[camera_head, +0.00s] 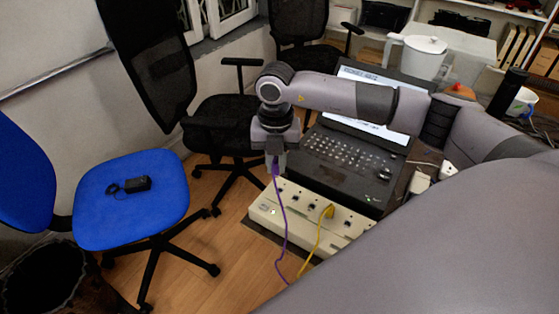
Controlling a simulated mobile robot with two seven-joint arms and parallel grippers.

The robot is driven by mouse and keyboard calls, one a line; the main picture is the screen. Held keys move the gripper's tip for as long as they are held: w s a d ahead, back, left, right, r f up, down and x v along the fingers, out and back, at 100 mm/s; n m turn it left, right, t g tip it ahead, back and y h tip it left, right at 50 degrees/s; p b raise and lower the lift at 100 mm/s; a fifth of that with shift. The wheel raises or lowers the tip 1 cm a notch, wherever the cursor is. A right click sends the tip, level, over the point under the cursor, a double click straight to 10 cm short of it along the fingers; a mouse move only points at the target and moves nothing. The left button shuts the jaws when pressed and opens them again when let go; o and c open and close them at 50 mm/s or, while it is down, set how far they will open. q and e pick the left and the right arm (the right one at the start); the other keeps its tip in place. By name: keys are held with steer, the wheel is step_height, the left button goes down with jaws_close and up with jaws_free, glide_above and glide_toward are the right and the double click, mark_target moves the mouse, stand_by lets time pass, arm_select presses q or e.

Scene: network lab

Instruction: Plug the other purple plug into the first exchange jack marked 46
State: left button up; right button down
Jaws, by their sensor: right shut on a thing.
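My right gripper (276,165) is shut on a purple plug (276,171), which is mostly hidden between the fingers. It is above the far left end of the cream exchange box (263,209). A purple cable (285,226) runs down from the plug, across the box and over its front side; its other end is out of sight. The box has a row of dark jacks on top. A yellow plug (328,211) sits in one of them. The jack numbers are too small to read, and I cannot tell whether the purple plug touches a jack. My left gripper is not in view.
A black laptop (340,166) stands right behind the box. A yellow cable (315,246) hangs over the box's front. White adapters (420,183) lie to the right. A blue chair (130,205) with a black power brick (138,184) stands left; floor lies between.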

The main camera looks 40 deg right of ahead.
steer(key=d+m, duration=0.1)
steer(key=m, duration=0.5)
steer(key=b, duration=0.4)
glide_above(280, 193)
steer(key=shift+s+a+f, duration=0.1)
steer(key=shift+f, duration=2.85)
steer(key=c, duration=1.7)
jaws_free()
jaws_close()
steer(key=shift+f+b, duration=0.45)
steer(key=shift+f, duration=0.45)
